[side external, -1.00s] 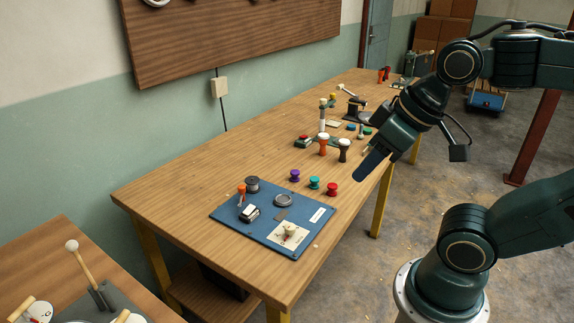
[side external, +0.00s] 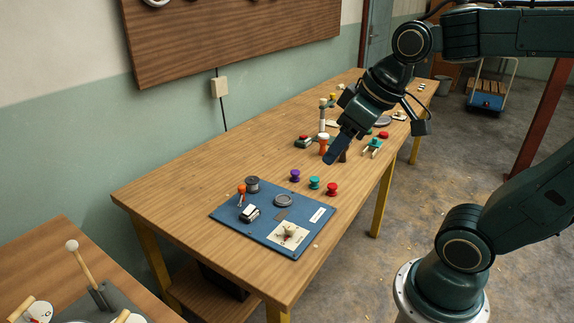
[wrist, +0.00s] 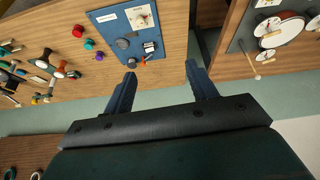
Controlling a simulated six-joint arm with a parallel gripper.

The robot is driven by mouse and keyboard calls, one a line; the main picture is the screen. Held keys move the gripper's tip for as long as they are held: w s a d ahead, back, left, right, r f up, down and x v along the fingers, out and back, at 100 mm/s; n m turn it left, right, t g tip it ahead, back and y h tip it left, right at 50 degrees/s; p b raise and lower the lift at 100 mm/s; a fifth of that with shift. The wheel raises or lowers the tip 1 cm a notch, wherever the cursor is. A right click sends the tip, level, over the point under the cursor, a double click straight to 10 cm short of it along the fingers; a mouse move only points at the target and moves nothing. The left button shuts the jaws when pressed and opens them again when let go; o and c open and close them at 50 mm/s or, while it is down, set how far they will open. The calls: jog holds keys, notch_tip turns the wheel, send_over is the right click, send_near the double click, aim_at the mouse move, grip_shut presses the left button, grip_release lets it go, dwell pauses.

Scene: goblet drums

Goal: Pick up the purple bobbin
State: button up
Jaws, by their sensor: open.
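The purple bobbin (side external: 295,175) stands on the wooden table in the side view, just beyond the blue board. In the wrist view it is a small purple shape (wrist: 99,56) left of my fingers. A teal bobbin (side external: 314,183) and a red bobbin (side external: 332,189) stand in a row to its right. My gripper (side external: 336,152) is open and empty, in the air above the table, up and to the right of the purple bobbin. Both fingers of my gripper show apart in the wrist view (wrist: 161,74).
The blue board (side external: 232,213) carries a grey spool, a ring, an orange-topped piece and a white card. Several taller pieces, including an orange one (side external: 323,141), stand near my gripper. The table's near left part (side external: 165,203) is bare.

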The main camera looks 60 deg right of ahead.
jog(key=w+d+f+n, duration=0.1)
jog(key=w+d+f, duration=0.2)
jog(key=w+d, duration=0.5)
jog(key=w+d+f, duration=0.3)
jog(key=w+d, duration=0.4)
jog(key=w, duration=0.3)
jog(key=t+y, duration=0.1)
send_near(296, 172)
jog(key=v, duration=0.3)
jog(key=shift+s+d+r+n, duration=0.1)
jog(key=shift+r+n, duration=0.05)
jog(key=shift+n, duration=0.15)
jog(key=x, duration=0.8)
jog(key=shift+f, duration=0.2)
jog(key=shift+w+f, duration=0.1)
jog(key=shift+w, duration=0.1)
